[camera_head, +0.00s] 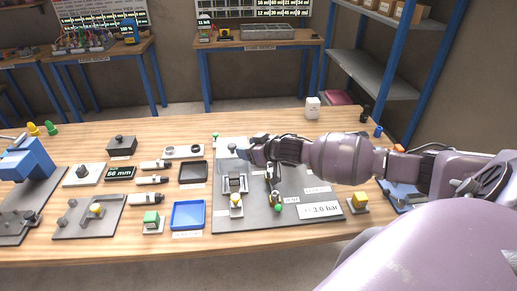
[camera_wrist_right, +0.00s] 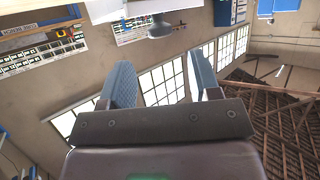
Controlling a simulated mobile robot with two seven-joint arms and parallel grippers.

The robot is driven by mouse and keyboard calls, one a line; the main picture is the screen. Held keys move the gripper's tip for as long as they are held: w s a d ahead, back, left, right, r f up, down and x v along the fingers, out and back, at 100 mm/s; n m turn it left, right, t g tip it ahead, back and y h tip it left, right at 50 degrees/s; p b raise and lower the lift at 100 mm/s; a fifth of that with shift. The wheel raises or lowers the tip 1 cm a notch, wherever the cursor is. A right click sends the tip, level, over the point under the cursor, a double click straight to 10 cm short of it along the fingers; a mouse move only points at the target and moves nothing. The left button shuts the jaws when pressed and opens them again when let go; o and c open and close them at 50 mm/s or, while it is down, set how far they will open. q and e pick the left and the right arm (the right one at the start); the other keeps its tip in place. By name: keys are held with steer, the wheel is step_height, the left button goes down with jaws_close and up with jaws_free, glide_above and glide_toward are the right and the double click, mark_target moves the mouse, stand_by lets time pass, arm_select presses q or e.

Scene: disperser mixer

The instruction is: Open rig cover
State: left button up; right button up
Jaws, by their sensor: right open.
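The rig stands on a dark grey base plate (camera_head: 228,218) in the middle of the bench. It has a small metal frame (camera_head: 235,183) and a yellow-topped part in front of it. I cannot make out clearly which part is the cover. My right gripper (camera_head: 244,152) is over the rear of the plate, next to a small grey round knob (camera_head: 232,148). In the right wrist view the gripper (camera_wrist_right: 162,80) has its two fingers spread, with nothing between them. A grey rounded knob (camera_wrist_right: 160,27) shows beyond the fingertips. My left gripper is not in view.
A blue tray (camera_head: 188,228), a black tray (camera_head: 206,172) and a green-topped block (camera_head: 152,219) lie left of the plate. My right arm crosses above the plate's right side.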

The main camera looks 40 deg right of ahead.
steer(key=shift+v, duration=2.3)
steer(key=shift+s+f, duration=0.1)
